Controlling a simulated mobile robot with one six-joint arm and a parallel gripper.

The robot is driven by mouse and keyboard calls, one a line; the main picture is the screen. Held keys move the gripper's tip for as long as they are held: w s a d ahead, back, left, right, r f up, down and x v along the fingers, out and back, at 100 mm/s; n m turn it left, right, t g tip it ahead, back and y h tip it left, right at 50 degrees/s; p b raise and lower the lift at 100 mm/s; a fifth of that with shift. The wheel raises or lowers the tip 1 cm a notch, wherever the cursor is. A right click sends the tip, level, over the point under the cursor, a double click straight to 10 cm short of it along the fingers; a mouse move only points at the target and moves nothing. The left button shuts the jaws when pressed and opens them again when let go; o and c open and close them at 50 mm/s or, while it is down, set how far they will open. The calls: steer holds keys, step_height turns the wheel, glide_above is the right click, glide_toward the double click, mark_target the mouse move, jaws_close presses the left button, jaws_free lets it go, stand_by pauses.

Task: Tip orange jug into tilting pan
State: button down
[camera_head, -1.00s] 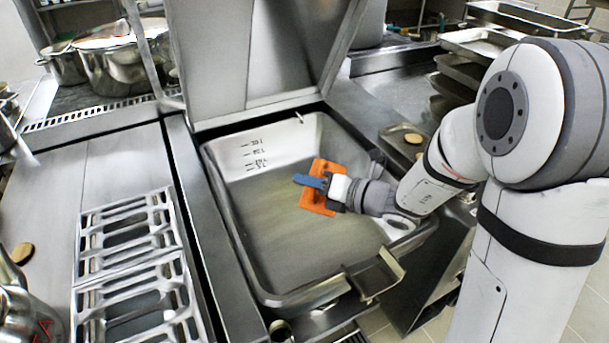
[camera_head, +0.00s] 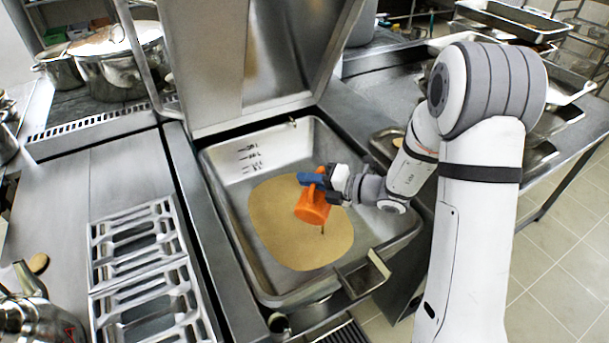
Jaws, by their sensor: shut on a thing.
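The orange jug (camera_head: 312,207) is tilted over the tilting pan (camera_head: 222,160), with its mouth toward the front of the pan. A thin dark stream or drip shows just below the jug. A tan, rounded pool (camera_head: 285,245) covers much of the pan floor. My gripper (camera_head: 318,180), with blue fingers, is shut on the jug at its upper side. The jug's inside is hidden from this view. The pan's lid (camera_head: 265,60) stands raised behind it.
A slotted metal rack (camera_head: 140,260) lies on the left counter, near a steel kettle (camera_head: 35,315). Large steel pots (camera_head: 118,70) stand at the back left. Trays (camera_head: 515,20) are stacked at the back right. The pan's spout (camera_head: 365,275) is at the front right.

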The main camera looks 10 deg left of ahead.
steer(key=shift+w+d+m+g+p, duration=0.15)
steer(key=shift+w+m+p, duration=0.3)
steer(key=shift+p, duration=0.3)
steer(key=shift+w+d+m+g+p, duration=0.15)
steer(key=shift+w+m+p, duration=0.2)
steer(key=shift+w+p, duration=0.25)
steer(key=w+m+p, duration=0.1)
steer(key=p, duration=0.1)
steer(key=w+r+m+p, duration=0.1)
steer(key=p, duration=0.1)
steer(key=w+p, duration=0.1)
steer(key=p, duration=0.2)
steer(key=shift+w+d+r+m+g, duration=0.2)
steer(key=shift+w+d+m+g, duration=0.2)
steer(key=shift+w+d+f+m+g+y+p, duration=0.15)
steer(key=shift+w+m, duration=0.25)
steer(key=shift+w, duration=0.2)
steer(key=shift+w+d+m+g+y+p, duration=0.15)
steer(key=shift+w+m, duration=0.25)
steer(key=shift+w, duration=0.25)
steer(key=shift+w+d+f+m+g, duration=0.15)
steer(key=shift+w+m, duration=0.25)
steer(key=shift+w, duration=0.2)
steer(key=shift+r, duration=0.1)
steer(key=shift+s, duration=0.1)
